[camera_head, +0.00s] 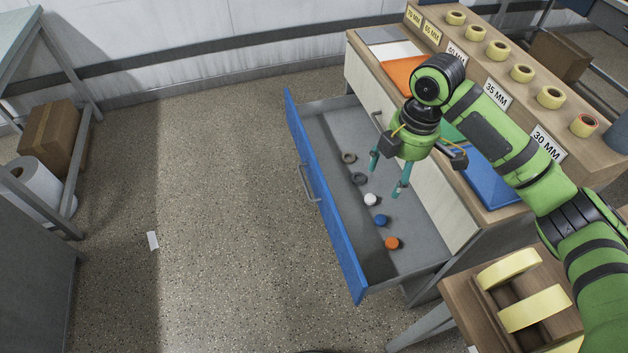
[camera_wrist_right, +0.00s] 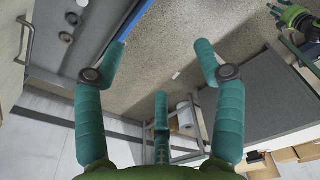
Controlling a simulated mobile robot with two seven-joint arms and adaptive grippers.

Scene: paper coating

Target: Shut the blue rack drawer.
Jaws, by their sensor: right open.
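The blue rack drawer (camera_head: 325,195) is pulled out from the wooden rack, with a metal handle (camera_head: 309,183) on its blue front. Its grey inside holds several small round items, among them an orange one (camera_head: 392,243) and a blue one (camera_head: 381,220). My right gripper (camera_head: 387,178) is open and empty, fingers pointing down over the drawer's inside, behind the blue front. In the right wrist view its teal fingers are spread, and the blue front's edge (camera_wrist_right: 128,24) runs near the left finger. My left gripper (camera_wrist_right: 294,30) shows only partly at that view's upper right.
The rack top (camera_head: 478,70) carries tape rolls, size labels and coloured trays. A small table (camera_head: 462,300) with yellow rolls stands at the lower right. A cardboard box (camera_head: 52,138) and a white roll (camera_head: 30,190) sit at the left.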

